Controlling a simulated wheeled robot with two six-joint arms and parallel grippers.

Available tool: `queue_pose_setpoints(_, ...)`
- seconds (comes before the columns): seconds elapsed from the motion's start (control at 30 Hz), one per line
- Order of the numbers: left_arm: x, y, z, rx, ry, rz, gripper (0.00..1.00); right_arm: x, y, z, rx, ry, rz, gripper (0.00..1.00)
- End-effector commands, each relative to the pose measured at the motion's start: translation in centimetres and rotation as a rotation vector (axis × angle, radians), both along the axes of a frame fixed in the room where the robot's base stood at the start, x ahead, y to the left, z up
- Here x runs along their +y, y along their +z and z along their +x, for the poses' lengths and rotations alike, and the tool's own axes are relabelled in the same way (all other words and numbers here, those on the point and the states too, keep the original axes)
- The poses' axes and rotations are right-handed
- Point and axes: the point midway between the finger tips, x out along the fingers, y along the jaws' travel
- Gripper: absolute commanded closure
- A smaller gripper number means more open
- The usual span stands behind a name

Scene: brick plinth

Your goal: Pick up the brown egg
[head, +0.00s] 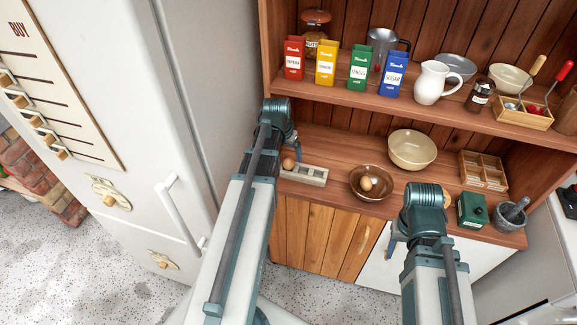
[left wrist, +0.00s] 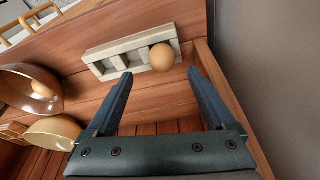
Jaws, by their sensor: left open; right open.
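A brown egg (head: 289,163) sits at the left end of a pale egg tray (head: 318,176) on the wooden counter. In the left wrist view the egg (left wrist: 163,57) is at the tray's right end, just beyond and lined up between the fingertips. My left gripper (left wrist: 161,75) is open and empty; in the head view it (head: 297,146) is close above the egg, partly hidden by its own wrist. A second brownish egg (head: 366,183) lies in a brown glass bowl (head: 384,172). My right gripper (head: 391,246) is open, in front of the counter, mostly hidden by its wrist.
A cream bowl (head: 412,150), a wooden divided box (head: 483,170), a green box (head: 472,210) and a mortar (head: 511,213) stand on the counter. Tins and a white pitcher (head: 435,82) line the shelf above. A refrigerator (head: 205,75) stands close at the left.

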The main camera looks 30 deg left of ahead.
Motion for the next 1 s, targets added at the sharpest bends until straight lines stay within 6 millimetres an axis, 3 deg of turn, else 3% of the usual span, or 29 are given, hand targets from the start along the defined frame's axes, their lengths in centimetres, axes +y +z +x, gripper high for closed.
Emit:
queue_pose_setpoints(0.4, 0.4, -4.7, 0.7, 0.0, 0.0, 0.0, 0.12, 0.0, -4.7, 0.0, 0.0, 0.0, 0.0, 0.5)
queue_pose_setpoints(0.73, 0.4, -5.0, 0.9, 0.0, 0.0, 0.0, 0.12, 0.0, -5.0, 0.0, 0.0, 0.0, 0.0, 0.5)
queue_pose_setpoints(0.77, 0.4, -5.0, 0.9, 0.0, 0.0, 0.0, 0.14, 0.0, -5.0, 0.0, 0.0, 0.0, 0.0, 0.5)
queue_pose_setpoints(1.0, 0.4, -5.0, 0.9, 0.0, 0.0, 0.0, 0.57, 0.0, -5.0, 0.0, 0.0, 0.0, 0.0, 0.5)
